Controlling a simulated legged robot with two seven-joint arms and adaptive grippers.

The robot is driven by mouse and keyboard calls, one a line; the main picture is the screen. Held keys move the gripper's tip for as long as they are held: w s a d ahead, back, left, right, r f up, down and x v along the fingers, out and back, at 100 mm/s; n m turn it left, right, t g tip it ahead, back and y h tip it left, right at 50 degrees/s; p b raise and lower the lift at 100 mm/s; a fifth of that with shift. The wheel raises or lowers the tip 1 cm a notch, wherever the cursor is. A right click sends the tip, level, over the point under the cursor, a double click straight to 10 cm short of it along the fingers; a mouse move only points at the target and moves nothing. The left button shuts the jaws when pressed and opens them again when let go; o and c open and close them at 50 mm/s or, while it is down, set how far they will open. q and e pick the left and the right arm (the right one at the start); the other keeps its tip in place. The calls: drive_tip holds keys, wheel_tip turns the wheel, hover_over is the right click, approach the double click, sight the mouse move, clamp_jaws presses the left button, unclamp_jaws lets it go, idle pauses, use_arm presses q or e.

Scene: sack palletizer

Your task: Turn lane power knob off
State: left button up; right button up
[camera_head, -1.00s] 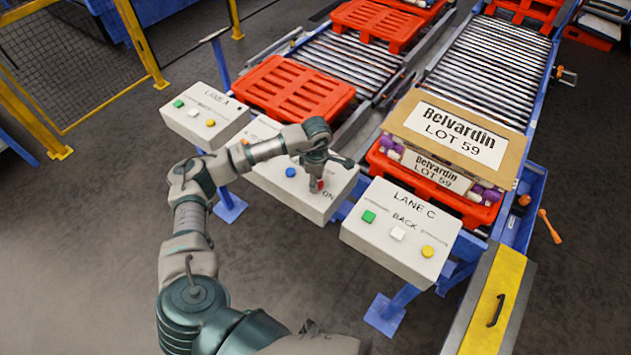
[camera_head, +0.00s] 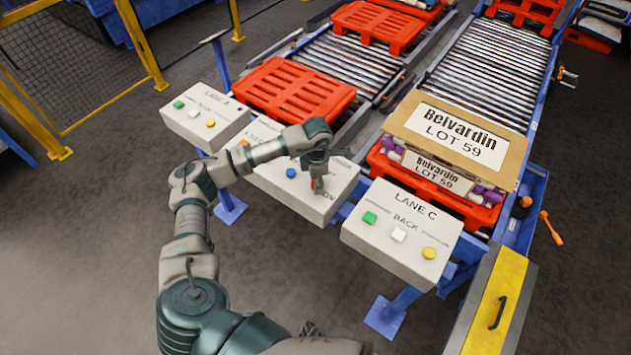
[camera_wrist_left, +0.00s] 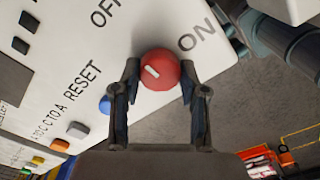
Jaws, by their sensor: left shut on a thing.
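The red power knob (camera_wrist_left: 162,70) with a white mark sits on the white middle control box (camera_head: 270,183). In the wrist view the white mark is left of the knob's centre. The OFF label (camera_wrist_left: 105,12) is at the upper left and the ON label (camera_wrist_left: 197,36) at the upper right. My left gripper (camera_wrist_left: 160,85) is shut on the knob, one finger on each side. In the head view my left gripper (camera_head: 317,182) points down at the box's right end and partly hides the knob (camera_head: 316,185). My right gripper is not seen.
The Lane A box (camera_head: 205,112) stands to the left and the Lane C box (camera_head: 400,235) close on the right. A blue button (camera_head: 291,173) is left of the knob. Roller conveyors with red pallets (camera_head: 295,92) lie behind. A Belvardin carton (camera_head: 460,135) is on the right lane.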

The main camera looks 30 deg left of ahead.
use_arm(q)
drive_tip(key=shift+w+d, duration=0.1)
drive_tip(key=o, duration=1)
drive_tip(key=shift+o, duration=0.7)
drive_tip(key=shift+w, duration=0.15)
wheel_tip(320, 180, up, 12)
drive_tip(key=shift+f, duration=0.1)
